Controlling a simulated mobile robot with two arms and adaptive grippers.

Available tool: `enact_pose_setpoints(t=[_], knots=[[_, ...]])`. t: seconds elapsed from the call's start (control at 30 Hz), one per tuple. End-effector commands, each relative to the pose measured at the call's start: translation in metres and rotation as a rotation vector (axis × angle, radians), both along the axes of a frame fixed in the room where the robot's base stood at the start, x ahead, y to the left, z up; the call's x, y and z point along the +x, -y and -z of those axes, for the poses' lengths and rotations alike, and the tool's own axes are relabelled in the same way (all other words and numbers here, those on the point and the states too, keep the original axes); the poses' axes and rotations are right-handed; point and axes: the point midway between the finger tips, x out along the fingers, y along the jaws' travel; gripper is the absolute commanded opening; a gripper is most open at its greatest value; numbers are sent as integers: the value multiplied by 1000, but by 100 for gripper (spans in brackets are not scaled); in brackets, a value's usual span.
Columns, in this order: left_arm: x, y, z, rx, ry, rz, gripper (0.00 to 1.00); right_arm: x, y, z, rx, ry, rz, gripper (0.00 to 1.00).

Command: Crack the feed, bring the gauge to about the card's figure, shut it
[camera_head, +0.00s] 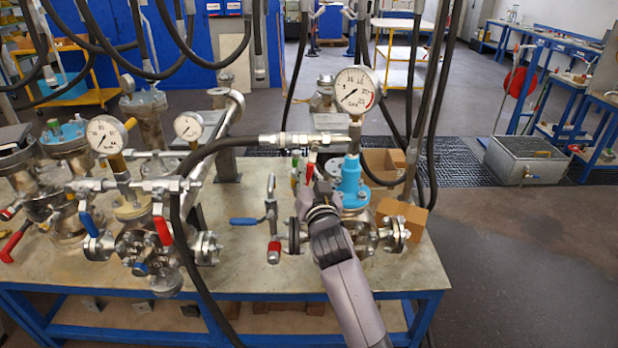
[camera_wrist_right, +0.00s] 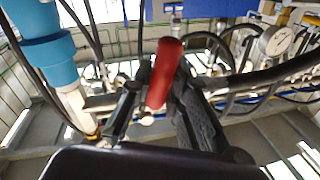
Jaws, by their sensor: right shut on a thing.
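My right gripper (camera_head: 312,190) reaches up to the valves on the right vessel, and its fingers are shut on a red lever handle (camera_head: 310,171). In the right wrist view the red handle (camera_wrist_right: 165,72) stands upright between the two dark fingers (camera_wrist_right: 157,100). The large round gauge (camera_head: 355,91) stands above the blue-collared vessel neck (camera_head: 352,180). Its needle lies on a slant toward the lower left; its exact reading is too small to tell. A green handle (camera_head: 295,168) is just left of the red one. I cannot make out the card. My left gripper is not in view.
A black hose (camera_head: 185,215) loops from the gauge fitting (camera_head: 300,139) across the bench (camera_head: 240,270). A blue-handled valve (camera_head: 245,221) stands left of my gripper. Other vessels with smaller gauges (camera_head: 188,126) crowd the left. Cardboard boxes (camera_head: 403,216) sit at right.

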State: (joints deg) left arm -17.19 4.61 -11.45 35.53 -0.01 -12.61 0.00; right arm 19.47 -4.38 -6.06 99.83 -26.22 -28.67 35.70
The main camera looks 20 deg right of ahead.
Motion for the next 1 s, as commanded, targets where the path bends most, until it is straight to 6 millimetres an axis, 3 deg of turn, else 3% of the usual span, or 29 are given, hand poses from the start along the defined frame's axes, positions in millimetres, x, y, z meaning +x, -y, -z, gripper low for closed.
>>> enact_pose_setpoints(t=[0.1, 0.13, 0.43, 0.77, 1.0], knots=[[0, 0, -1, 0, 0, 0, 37, 0, 0, 0, 0, -2, -1, 0], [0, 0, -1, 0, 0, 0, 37, 0, 0, 0, 0, -2, -1, 17], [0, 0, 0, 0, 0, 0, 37, 0, 0, 0, -2, -1, 0, 37], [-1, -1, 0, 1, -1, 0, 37, -2, 0, 0, -2, -2, 0, 37], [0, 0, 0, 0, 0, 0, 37, -38, -4, 3, 0, -3, -1, 37]])
